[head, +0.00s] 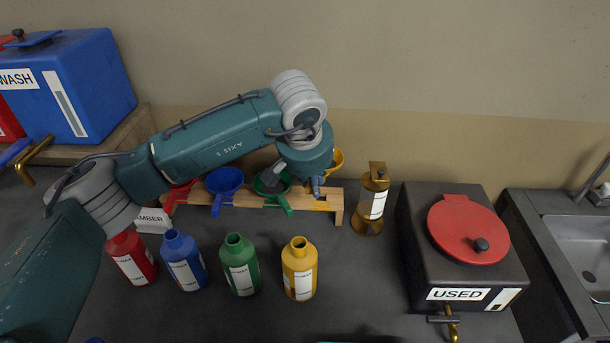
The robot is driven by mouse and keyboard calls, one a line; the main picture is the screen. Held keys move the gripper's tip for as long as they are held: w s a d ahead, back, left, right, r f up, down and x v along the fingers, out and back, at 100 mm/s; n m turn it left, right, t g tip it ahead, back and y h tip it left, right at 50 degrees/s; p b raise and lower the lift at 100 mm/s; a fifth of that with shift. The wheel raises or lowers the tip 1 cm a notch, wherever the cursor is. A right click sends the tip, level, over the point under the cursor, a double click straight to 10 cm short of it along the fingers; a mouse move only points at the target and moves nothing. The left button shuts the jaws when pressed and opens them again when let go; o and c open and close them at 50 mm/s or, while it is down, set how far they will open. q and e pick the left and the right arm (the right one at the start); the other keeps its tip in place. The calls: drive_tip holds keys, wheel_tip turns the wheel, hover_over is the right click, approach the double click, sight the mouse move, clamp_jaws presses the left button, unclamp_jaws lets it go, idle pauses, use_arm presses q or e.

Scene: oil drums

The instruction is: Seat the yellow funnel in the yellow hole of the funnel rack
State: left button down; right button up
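The yellow funnel (338,160) shows only in part, at the right end of the wooden funnel rack (338,205), behind my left wrist. My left gripper (316,188) points down at the rack's right end, close beside the yellow funnel. My wrist hides most of the gripper and much of the funnel, so I cannot tell whether the fingers are shut on it. The yellow hole is hidden, and I cannot tell whether the funnel is seated or above the rack. My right gripper is not in view.
Red (178,194), blue (224,182) and green (270,186) funnels sit along the rack. Several bottles stand in front, including a yellow one (299,270). A brass canister (372,200) is right of the rack. A dark "USED" tank (412,240) stands farther right.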

use_arm(q)
drive_tip(key=shift+s+f+b, duration=0.1)
drive_tip(key=shift+f+b, duration=0.2)
drive_tip(key=shift+f, duration=0.85)
wheel_tip(320, 180, down, 2)
drive_tip(key=shift+f+b, duration=0.15)
drive_tip(key=shift+b, duration=0.35)
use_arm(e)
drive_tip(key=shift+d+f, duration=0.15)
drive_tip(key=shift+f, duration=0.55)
use_arm(q)
drive_tip(key=shift+f+b, duration=0.2)
drive_tip(key=shift+b, duration=0.4)
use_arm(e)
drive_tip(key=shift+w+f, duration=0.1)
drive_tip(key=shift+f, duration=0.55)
use_arm(q)
drive_tip(key=shift+f+b, duration=0.15)
drive_tip(key=shift+b, duration=0.2)
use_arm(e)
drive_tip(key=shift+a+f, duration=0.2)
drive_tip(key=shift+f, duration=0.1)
